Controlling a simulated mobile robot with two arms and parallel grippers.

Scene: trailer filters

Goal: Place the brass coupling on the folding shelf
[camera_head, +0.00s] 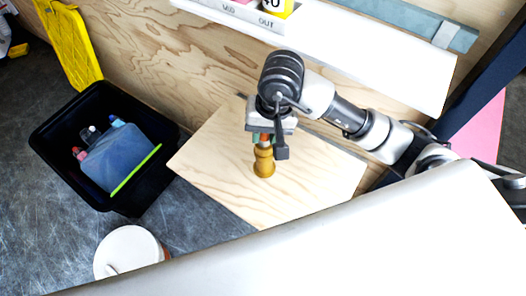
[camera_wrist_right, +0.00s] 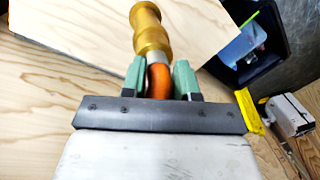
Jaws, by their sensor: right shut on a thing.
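The brass coupling (camera_head: 264,162) is a gold-coloured ribbed cylinder with an orange band. My right gripper (camera_head: 262,138) is shut on it and points down over the wooden folding shelf (camera_head: 210,165). In the right wrist view the coupling (camera_wrist_right: 150,32) sticks out from between the green fingertips (camera_wrist_right: 158,78), with the orange band (camera_wrist_right: 159,80) between them. The light plywood shelf (camera_wrist_right: 90,18) lies behind it. I cannot tell whether the coupling touches the shelf. My left gripper is not in view.
A round white-topped container (camera_head: 128,252) is at lower left. A white ledge (camera_head: 390,65) runs along the plywood wall. The shelf's surface around the coupling is clear.

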